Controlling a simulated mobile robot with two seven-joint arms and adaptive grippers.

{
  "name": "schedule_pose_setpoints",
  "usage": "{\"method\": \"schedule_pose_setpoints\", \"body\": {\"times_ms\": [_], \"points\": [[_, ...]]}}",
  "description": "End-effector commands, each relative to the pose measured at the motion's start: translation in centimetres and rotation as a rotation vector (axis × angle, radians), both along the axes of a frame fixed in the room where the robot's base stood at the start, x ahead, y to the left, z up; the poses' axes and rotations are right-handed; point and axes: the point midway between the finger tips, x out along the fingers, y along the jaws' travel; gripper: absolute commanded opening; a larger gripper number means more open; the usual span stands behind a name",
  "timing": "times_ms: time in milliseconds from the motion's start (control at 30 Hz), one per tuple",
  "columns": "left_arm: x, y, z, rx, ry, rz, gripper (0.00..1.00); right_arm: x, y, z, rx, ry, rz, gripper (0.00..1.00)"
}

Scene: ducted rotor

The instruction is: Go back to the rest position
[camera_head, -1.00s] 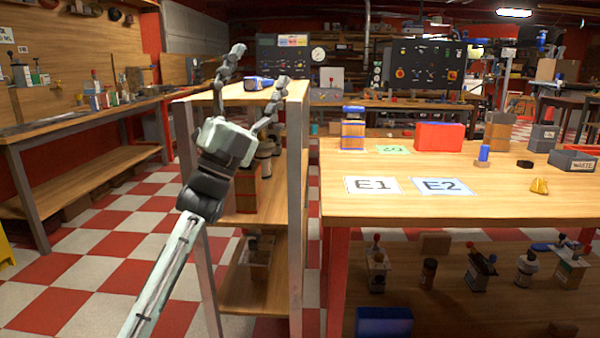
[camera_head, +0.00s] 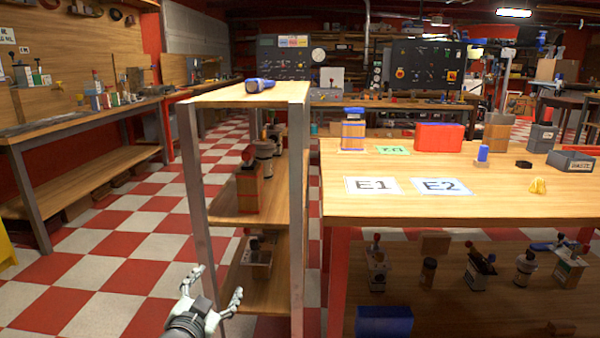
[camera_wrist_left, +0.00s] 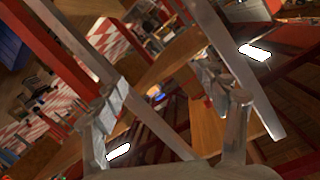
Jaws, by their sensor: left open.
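My left gripper (camera_head: 212,289) is low in the head view, in front of the shelf unit's lower part. Its fingers are spread apart with nothing between them. In the left wrist view its two fingers (camera_wrist_left: 168,120) stand apart at the lower left and lower right, and the shelf posts show beyond them at a tilt. My right gripper is not in view.
The wooden shelf unit (camera_head: 246,97) with metal posts holds a blue object (camera_head: 260,85) on top. The workbench (camera_head: 440,206) at right carries E1 (camera_head: 372,186) and E2 (camera_head: 445,187) cards and a red box (camera_head: 438,137). Checkered floor (camera_head: 100,262) is open at left.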

Motion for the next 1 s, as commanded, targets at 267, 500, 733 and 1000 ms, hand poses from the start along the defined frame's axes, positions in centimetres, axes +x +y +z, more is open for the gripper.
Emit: {"method": "schedule_pose_setpoints", "body": {"times_ms": [267,500,733,1000], "points": [[-14.1,4.6,-16.0,-0.091,0.551,0.177,0.73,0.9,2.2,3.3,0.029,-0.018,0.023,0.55],[-27.9,7.5,-23.2,-0.130,0.937,0.341,0.73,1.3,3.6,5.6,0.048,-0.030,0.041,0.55],[-32.9,8.3,-24.7,-0.135,1.062,0.402,0.73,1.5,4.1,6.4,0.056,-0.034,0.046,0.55],[-32.9,8.3,-24.7,-0.135,1.062,0.402,0.73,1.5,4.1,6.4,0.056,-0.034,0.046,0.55]]}}
